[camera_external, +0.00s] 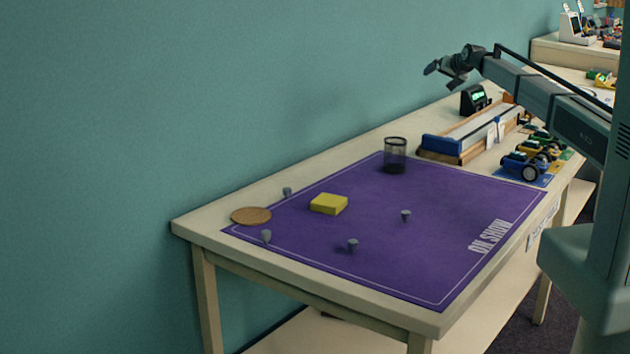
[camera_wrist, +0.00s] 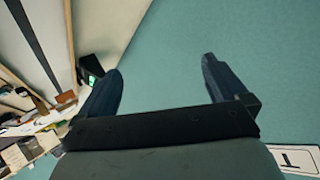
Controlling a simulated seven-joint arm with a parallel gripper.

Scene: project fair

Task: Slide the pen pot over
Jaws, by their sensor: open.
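The pen pot (camera_external: 395,156) is a dark mesh cylinder. It stands upright near the back right corner of the purple mat (camera_external: 380,240) on the table, and looks empty. My gripper (camera_external: 432,70) is raised well above the table, up and to the right of the pot, and does not touch it. In the wrist view my gripper (camera_wrist: 160,85) has its two fingers spread wide with nothing between them. That view faces the teal wall, and the pot does not show in it.
A yellow block (camera_external: 328,204), a round cork coaster (camera_external: 251,215) and several small grey pieces (camera_external: 406,215) are on or beside the mat. Right of the pot are a blue-ended wooden track (camera_external: 440,145), a black display (camera_external: 474,98) and wheeled models (camera_external: 530,165). The mat's middle is mostly clear.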

